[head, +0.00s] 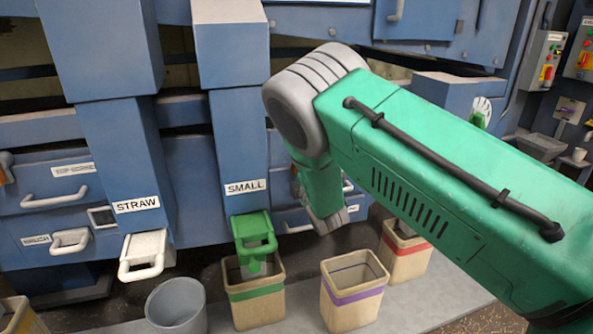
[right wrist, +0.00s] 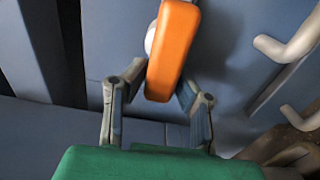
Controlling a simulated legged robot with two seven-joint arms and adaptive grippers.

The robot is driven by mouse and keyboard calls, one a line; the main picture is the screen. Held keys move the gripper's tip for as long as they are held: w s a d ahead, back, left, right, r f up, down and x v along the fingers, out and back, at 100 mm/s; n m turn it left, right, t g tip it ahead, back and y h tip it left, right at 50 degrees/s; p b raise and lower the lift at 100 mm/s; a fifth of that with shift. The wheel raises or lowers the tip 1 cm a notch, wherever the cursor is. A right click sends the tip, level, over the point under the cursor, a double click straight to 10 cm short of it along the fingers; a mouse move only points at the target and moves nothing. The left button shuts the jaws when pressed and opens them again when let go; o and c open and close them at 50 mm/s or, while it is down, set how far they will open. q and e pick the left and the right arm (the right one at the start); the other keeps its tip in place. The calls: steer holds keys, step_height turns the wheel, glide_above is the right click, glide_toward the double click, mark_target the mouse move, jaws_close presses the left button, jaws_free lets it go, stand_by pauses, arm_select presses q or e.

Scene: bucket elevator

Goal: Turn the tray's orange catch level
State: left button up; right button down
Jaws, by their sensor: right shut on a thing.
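The orange catch (right wrist: 173,50) shows in the right wrist view as a long rounded bar, running up the picture with a slight tilt. A pale round part (right wrist: 150,38) shows behind its left side. My right gripper (right wrist: 161,88) is shut on the catch's lower end, one finger on each side. In the head view my green right arm reaches in from the right, and its bent links hide the catch and most of the gripper. My left gripper is in neither view. Whether the catch sits level cannot be told from these angles.
Blue chutes marked STRAW (head: 137,204) and SMALL (head: 245,187) stand at left and centre. Below are a grey bucket (head: 176,305) and bins with green (head: 257,291), purple (head: 353,297) and red (head: 405,250) bands. Pale handles (right wrist: 290,42) lie right of the catch in the wrist view.

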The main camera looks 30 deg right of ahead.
steer(key=shift+s+f, duration=0.1)
steer(key=shift+f, duration=0.2)
steer(key=c, duration=1.3)
jaws_free()
steer(key=shift+r, duration=0.1)
steer(key=v, duration=1.1)
steer(key=shift+s, duration=0.4)
